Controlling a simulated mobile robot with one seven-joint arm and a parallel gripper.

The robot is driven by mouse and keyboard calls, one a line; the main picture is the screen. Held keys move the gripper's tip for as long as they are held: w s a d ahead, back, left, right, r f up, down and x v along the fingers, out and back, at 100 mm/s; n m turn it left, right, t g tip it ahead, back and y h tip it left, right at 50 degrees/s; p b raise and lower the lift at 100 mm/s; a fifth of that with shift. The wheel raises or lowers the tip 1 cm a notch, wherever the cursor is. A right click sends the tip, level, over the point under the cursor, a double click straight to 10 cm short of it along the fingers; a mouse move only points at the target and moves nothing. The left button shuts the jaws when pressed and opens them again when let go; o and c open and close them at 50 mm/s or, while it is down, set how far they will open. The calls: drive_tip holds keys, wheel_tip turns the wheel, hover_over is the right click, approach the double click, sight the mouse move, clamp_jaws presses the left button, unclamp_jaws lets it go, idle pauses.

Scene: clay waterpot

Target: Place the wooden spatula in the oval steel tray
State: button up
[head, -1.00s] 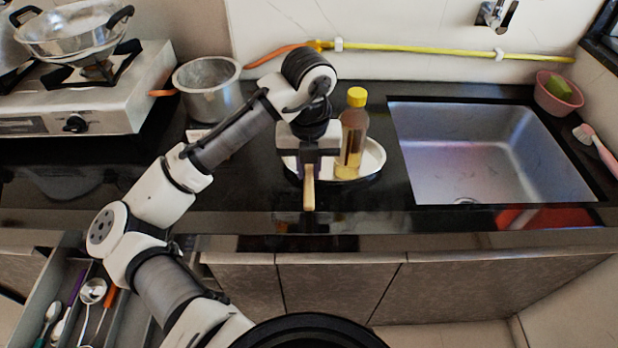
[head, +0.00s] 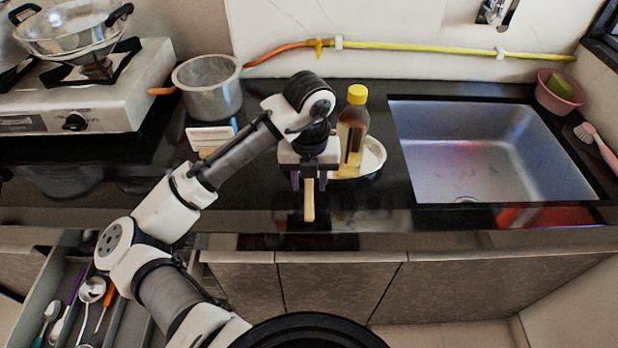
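The wooden spatula (head: 309,203) shows only as a light handle pointing toward the counter's front edge. Its other end is hidden behind my gripper, so I cannot tell whether it rests in the tray. My gripper (head: 308,184) is over the counter, with its two fingers apart on either side of the handle; it looks open. The oval steel tray (head: 374,162) is on the black counter just behind and right of my gripper. My gripper and the bottle hide much of it.
An oil bottle (head: 351,135) with a yellow cap stands upright at the tray. A steel pot (head: 209,88) and a small white box (head: 210,137) are to the left. The sink (head: 490,150) is to the right. An open drawer (head: 45,290) holds cutlery at lower left.

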wheel_tip(320, 180, up, 13)
drive_tip(key=shift+s+f, duration=0.15)
idle(0.6)
